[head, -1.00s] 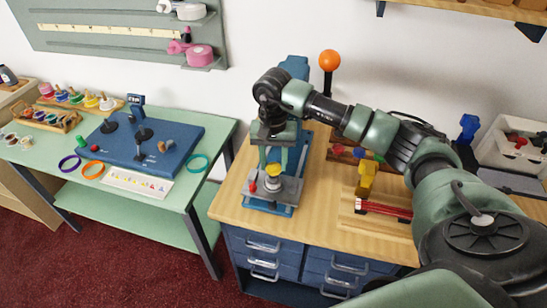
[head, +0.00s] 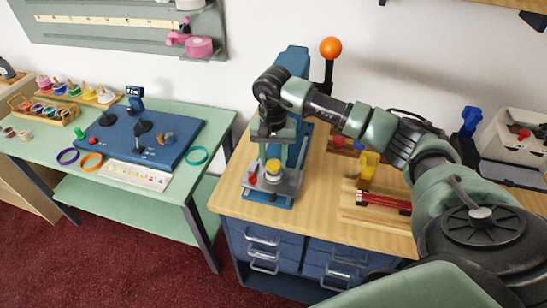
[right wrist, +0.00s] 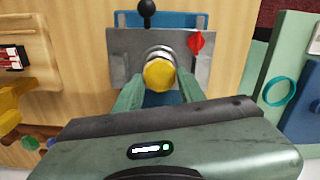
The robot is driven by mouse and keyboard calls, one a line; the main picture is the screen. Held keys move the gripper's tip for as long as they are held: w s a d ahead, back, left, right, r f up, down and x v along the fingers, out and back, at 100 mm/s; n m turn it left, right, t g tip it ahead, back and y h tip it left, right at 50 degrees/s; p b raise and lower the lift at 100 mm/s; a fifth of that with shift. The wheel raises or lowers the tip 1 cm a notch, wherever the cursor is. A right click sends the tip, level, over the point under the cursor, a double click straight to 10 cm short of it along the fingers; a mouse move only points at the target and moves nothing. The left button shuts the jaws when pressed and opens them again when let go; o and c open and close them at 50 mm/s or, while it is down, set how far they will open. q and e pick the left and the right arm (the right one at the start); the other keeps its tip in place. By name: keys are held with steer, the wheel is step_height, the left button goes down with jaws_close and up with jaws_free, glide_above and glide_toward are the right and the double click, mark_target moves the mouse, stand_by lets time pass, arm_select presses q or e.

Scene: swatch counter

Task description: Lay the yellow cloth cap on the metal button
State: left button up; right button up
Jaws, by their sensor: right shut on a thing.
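The yellow cloth cap (head: 273,165) is between the fingers of my right gripper (head: 279,158), which is shut on it. In the right wrist view the cap (right wrist: 159,75) shows as a yellow disc between the two green fingertips (right wrist: 159,88). Directly below it is a round silver piece (head: 273,178) on the press's grey plate, which also shows behind the cap in the right wrist view (right wrist: 157,53). It seems to be the metal button in its holder. The cap is over it; I cannot tell whether they touch. My left gripper is not in view.
The blue press (head: 293,62) with an orange-balled lever (head: 331,47) stands behind my right gripper. A red knob (head: 253,179) is beside the silver piece. A yellow clamp-like tool (head: 367,168) stands to the right. The green table (head: 100,197) on the left holds rings and a blue board.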

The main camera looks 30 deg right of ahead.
steer(key=shift+f+b, duration=0.65)
stand_by(0.7)
steer(key=o, duration=0.9)
steer(key=shift+r, duration=0.15)
step_height(320, 180, up, 6)
steer(key=shift+w+r+b, duration=0.1)
steer(key=shift+b, duration=0.85)
steer(key=shift+r, duration=0.65)
